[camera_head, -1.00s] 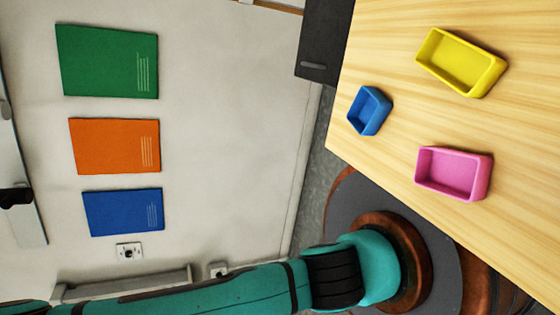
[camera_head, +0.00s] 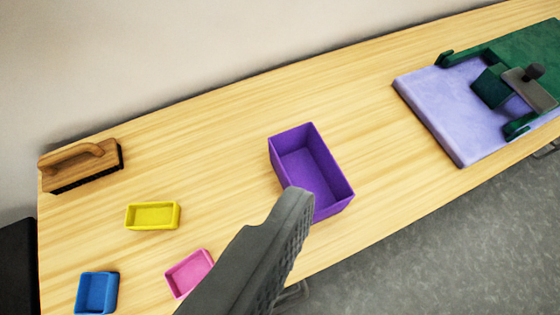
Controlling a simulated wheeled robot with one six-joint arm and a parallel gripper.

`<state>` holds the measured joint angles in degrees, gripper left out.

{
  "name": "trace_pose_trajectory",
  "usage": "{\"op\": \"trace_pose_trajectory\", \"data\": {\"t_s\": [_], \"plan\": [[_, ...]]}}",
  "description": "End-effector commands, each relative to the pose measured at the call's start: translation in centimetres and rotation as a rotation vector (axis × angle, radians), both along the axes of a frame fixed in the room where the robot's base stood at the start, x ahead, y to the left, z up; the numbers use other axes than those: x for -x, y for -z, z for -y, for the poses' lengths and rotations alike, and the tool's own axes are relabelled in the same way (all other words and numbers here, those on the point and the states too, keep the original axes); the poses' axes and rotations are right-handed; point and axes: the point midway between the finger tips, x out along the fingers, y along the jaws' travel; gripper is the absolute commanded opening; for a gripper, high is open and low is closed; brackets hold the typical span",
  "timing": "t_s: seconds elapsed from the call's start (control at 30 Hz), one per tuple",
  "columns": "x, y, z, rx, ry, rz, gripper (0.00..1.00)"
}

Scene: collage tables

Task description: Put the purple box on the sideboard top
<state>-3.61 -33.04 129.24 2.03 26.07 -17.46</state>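The purple box (camera_head: 312,170) is an open-topped rectangular tray standing on the light wooden table, right of the middle of the view. One dark grey finger of my gripper (camera_head: 293,205) reaches up from the bottom edge, its ridged side facing right. Its tip overlaps the box's near left edge in the picture; whether it touches I cannot tell. The second finger does not show, so the opening is unclear. Nothing in view is clearly recognisable as the sideboard top.
Small yellow (camera_head: 152,215), pink (camera_head: 189,272) and blue (camera_head: 97,292) trays stand left. A wooden brush (camera_head: 82,165) lies at the far left. A lilac board (camera_head: 452,112) with a green press-like device (camera_head: 497,86) is at the right. Bare table surrounds the box's far side.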

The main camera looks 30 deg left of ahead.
Motion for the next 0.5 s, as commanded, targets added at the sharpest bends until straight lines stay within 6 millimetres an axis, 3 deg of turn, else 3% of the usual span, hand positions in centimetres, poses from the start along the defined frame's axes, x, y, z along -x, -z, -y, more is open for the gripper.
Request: {"op": "trace_pose_trajectory", "data": {"t_s": [0.2, 0.5], "plan": [[4.4, -3.4, 1.4, -0.092, 0.074, 0.182, 0.99], [10.2, -6.8, 2.7, -0.220, 0.142, 0.410, 0.99]]}}
